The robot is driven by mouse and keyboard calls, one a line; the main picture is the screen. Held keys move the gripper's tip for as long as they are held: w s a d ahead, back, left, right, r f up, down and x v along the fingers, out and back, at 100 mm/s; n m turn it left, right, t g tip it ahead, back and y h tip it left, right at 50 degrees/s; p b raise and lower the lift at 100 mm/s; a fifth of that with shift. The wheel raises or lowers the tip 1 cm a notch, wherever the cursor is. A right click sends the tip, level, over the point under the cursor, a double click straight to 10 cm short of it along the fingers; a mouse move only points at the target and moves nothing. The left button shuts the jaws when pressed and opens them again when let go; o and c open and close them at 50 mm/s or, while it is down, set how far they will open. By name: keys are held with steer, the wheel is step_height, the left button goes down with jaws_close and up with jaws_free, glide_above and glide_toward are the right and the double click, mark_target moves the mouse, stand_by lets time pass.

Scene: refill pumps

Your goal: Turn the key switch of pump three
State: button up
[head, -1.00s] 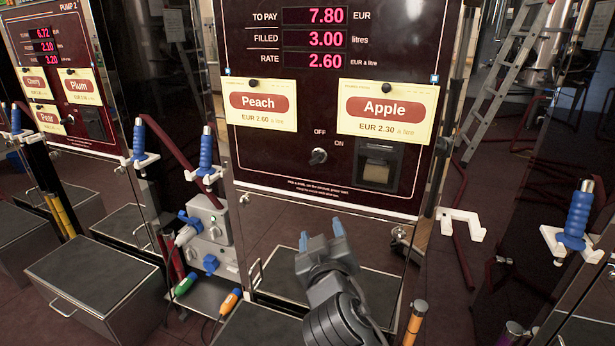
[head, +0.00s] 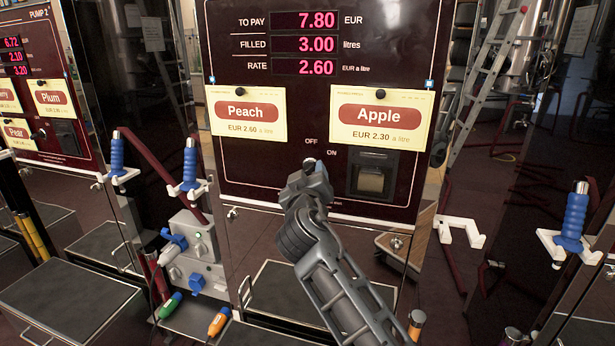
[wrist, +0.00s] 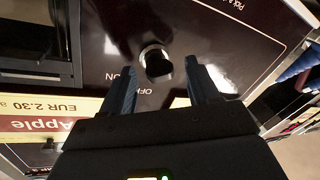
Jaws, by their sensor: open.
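The pump (head: 240,165) with the Peach and Apple cards faces me; its number is not in view. Its key switch (wrist: 156,62) is a round dark knob with a bright rim, beside the OFF and ON labels, in the wrist view. My gripper (wrist: 163,80) is open, with one blue-grey finger on each side of the switch in that view. I cannot tell whether the fingers touch it. In the head view my gripper (head: 310,165) is just below the OFF and ON labels and hides most of the switch.
A dark square slot (head: 371,176) is right of the switch. A Peach card (head: 246,112) and an Apple card (head: 380,117) hang above. Blue-handled nozzles (head: 190,165) stand at the left, and another (head: 574,220) at the right. A white empty holder (head: 459,231) juts out at the right.

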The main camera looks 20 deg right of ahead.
steer(key=shift+w, duration=0.2)
steer(key=shift+d, duration=0.1)
steer(key=c, duration=1)
